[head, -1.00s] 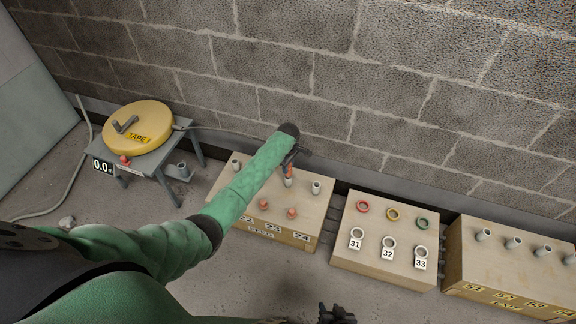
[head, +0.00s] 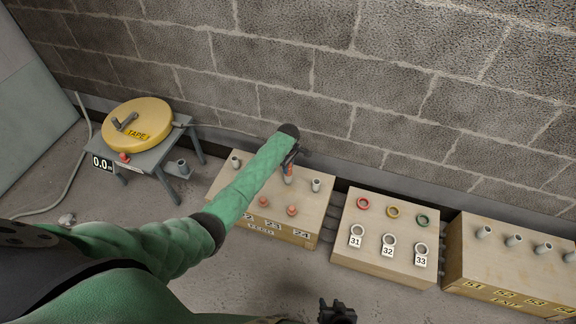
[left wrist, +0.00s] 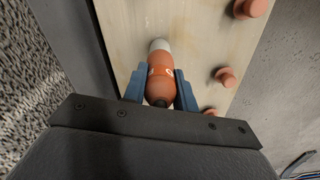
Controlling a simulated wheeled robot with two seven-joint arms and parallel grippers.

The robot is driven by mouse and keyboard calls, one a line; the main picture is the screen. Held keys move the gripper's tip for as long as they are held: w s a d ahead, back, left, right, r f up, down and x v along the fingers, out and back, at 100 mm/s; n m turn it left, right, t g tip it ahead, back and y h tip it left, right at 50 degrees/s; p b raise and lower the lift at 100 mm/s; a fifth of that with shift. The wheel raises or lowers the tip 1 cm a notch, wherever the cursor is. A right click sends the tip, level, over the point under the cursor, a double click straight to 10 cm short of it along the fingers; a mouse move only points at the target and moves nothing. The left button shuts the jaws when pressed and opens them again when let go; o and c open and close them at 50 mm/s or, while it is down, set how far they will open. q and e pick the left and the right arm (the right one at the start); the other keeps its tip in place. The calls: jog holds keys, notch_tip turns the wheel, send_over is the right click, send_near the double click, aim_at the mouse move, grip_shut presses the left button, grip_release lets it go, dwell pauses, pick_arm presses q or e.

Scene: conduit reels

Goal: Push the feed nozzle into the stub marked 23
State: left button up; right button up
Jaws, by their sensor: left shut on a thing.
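My left gripper (head: 292,164) is over the FEED box (head: 225,185) and is shut on the feed nozzle (left wrist: 160,84), an orange-red piece with a label band. The nozzle points down at a pale grey stub (head: 288,181), which by its place in the row lines up with the mark 23 (head: 273,226). In the left wrist view the stub (left wrist: 160,45) shows straight beyond the nozzle's end. They look in line and close or touching; I cannot tell how far the nozzle is in. My right gripper (head: 337,312) is at the bottom edge, away from the boxes; its jaws are unclear.
Orange knobs (head: 292,210) stand in front of the stubs, and another stub (head: 316,186) stands to the right. My left forearm hides part of the box. A yellow tape reel (head: 137,125) stands at left, a ring box (head: 375,226) and another stub box (head: 500,265) at right.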

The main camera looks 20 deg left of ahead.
pick_arm(q)
jog(key=o, duration=0.9)
jog(key=shift+o, duration=0.9)
jog(key=o, duration=0.5)
pick_arm(e)
jog(key=shift+w+r, duration=0.2)
jog(key=shift+w, duration=0.35)
